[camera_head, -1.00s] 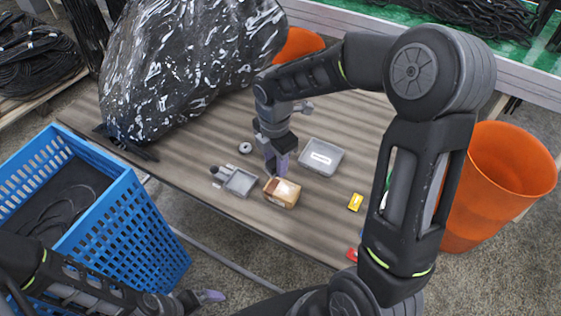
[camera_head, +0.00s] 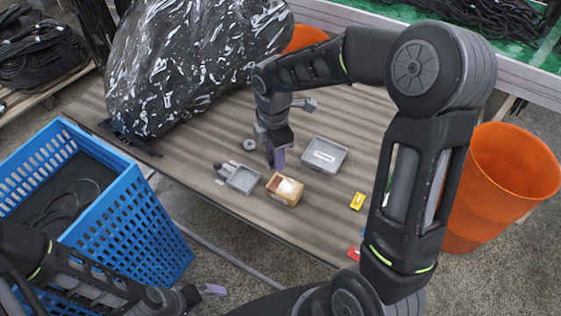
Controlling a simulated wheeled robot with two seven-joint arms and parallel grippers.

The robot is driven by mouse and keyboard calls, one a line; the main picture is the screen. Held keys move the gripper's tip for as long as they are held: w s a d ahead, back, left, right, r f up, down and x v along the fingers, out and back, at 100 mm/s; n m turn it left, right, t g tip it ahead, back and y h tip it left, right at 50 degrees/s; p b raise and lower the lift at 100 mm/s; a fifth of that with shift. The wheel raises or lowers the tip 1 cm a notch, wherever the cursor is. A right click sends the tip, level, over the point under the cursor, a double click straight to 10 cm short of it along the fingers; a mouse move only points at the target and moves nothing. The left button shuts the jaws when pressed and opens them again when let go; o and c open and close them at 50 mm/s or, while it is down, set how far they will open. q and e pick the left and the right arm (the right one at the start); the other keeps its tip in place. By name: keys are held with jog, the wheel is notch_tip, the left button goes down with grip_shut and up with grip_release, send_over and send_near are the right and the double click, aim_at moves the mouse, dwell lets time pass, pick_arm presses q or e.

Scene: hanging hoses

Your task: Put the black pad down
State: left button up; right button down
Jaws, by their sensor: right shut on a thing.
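My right gripper (camera_head: 276,157) points down over the wooden table (camera_head: 190,146), between a small grey ring (camera_head: 249,144) and a grey tray (camera_head: 324,155). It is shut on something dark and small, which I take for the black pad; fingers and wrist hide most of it. The fingertips are just behind a small brown cardboard box (camera_head: 286,189). I cannot tell whether the held thing touches the table. My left gripper (camera_head: 212,290) is low at the bottom of the view, beside the blue crate and off the table; its jaw opening is unclear.
A second grey tray (camera_head: 243,179) lies left of the box. A yellow piece (camera_head: 357,201) and a red piece (camera_head: 353,254) lie right. A black plastic bag (camera_head: 180,65) covers the back left. A blue crate (camera_head: 150,225) and an orange bin (camera_head: 500,190) flank the table.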

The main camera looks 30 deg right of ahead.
jog(key=w+a+r+m, duration=0.4)
jog(key=w+m, duration=0.2)
jog(key=m, duration=1.1)
jog(key=shift+m, duration=0.3)
